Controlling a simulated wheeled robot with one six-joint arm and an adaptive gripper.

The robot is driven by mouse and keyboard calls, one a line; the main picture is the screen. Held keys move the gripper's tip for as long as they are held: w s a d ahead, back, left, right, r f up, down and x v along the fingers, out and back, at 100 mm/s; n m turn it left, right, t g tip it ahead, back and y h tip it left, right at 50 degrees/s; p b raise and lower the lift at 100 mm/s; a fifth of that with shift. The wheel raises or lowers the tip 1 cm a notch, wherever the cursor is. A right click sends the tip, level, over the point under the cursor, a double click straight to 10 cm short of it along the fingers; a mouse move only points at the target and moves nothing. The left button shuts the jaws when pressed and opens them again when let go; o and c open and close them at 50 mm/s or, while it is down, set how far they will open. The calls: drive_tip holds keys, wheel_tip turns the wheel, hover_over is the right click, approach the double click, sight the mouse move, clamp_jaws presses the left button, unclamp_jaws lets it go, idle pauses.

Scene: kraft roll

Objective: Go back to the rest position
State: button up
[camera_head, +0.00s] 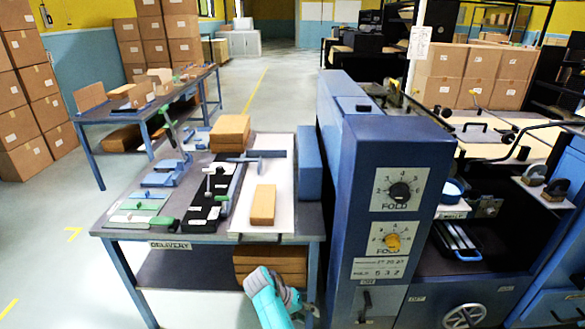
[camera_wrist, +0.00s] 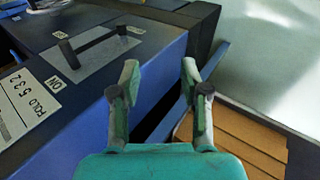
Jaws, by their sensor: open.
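My gripper (camera_head: 308,312) shows at the bottom of the head view, low in front of the delivery table and left of the blue folding machine (camera_head: 345,190). In the wrist view my gripper (camera_wrist: 160,80) has its two fingers apart with nothing between them. The machine's blue side (camera_wrist: 160,95) and a black handle (camera_wrist: 90,42) on its panel lie beyond the left finger. No held object shows.
The delivery table (camera_head: 125,222) carries a kraft block (camera_head: 263,204), a larger brown stack (camera_head: 230,132) and several tools. Brown stacks (camera_head: 270,262) sit on its lower shelf, also in the wrist view (camera_wrist: 235,140). Floor (camera_head: 60,270) is clear at left.

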drive_tip(key=s+d+f+n+t+y, duration=0.1)
drive_tip(key=s+d+f+y, duration=0.1)
drive_tip(key=s+d+f, duration=0.35)
drive_tip(key=s+d+f+t+y, duration=0.1)
drive_tip(key=s+d+f+t, duration=0.1)
drive_tip(key=s+f, duration=0.65)
drive_tip(key=s+d+f+t+y, duration=0.1)
drive_tip(key=s+d+t+y, duration=0.1)
drive_tip(key=s, duration=0.6)
drive_tip(key=s+d+f+t+y, duration=0.1)
drive_tip(key=s+d+f, duration=0.1)
drive_tip(key=s, duration=0.6)
drive_tip(key=s+d+r+t, duration=0.1)
drive_tip(key=s+r+t, duration=0.1)
drive_tip(key=s+r, duration=0.5)
drive_tip(key=s+r+m+t, duration=0.1)
drive_tip(key=s+r+t, duration=0.2)
drive_tip(key=s+r, duration=0.5)
drive_tip(key=s+d+r+t+y, duration=0.1)
drive_tip(key=s+r, duration=0.7)
drive_tip(key=r, duration=1.3)
drive_tip(key=shift+d+r+m+t, duration=0.3)
drive_tip(key=shift+r+m+t, duration=0.1)
drive_tip(key=shift+t, duration=0.4)
